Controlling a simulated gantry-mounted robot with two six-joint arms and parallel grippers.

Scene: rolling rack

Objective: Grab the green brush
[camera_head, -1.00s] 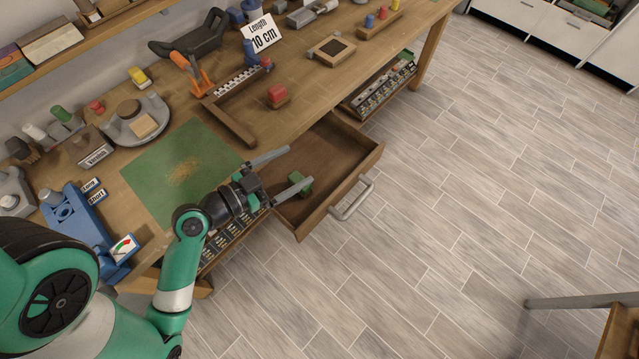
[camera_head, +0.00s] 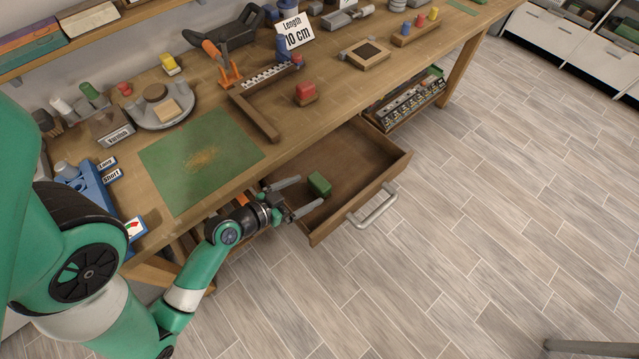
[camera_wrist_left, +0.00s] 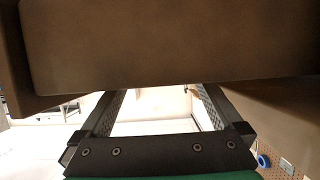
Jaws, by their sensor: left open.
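The green brush (camera_head: 319,184) lies in the open wooden drawer (camera_head: 383,180), near its left end, and shows as a small green block. My left gripper (camera_head: 310,192) is open and empty, with its two grey fingers pointing right at the drawer's left end. Its fingertips lie just left of and below the brush in the picture; I cannot tell their height against the drawer wall. In the left wrist view, the open fingers (camera_wrist_left: 158,92) show below a broad brown panel (camera_wrist_left: 170,45), and the brush is not visible. My right gripper is not in view.
The workbench (camera_head: 345,100) stands above the drawer and carries a green mat (camera_head: 190,175), a red-topped block (camera_head: 305,92) and several tools. The drawer's metal handle (camera_head: 375,206) sticks out at the front.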

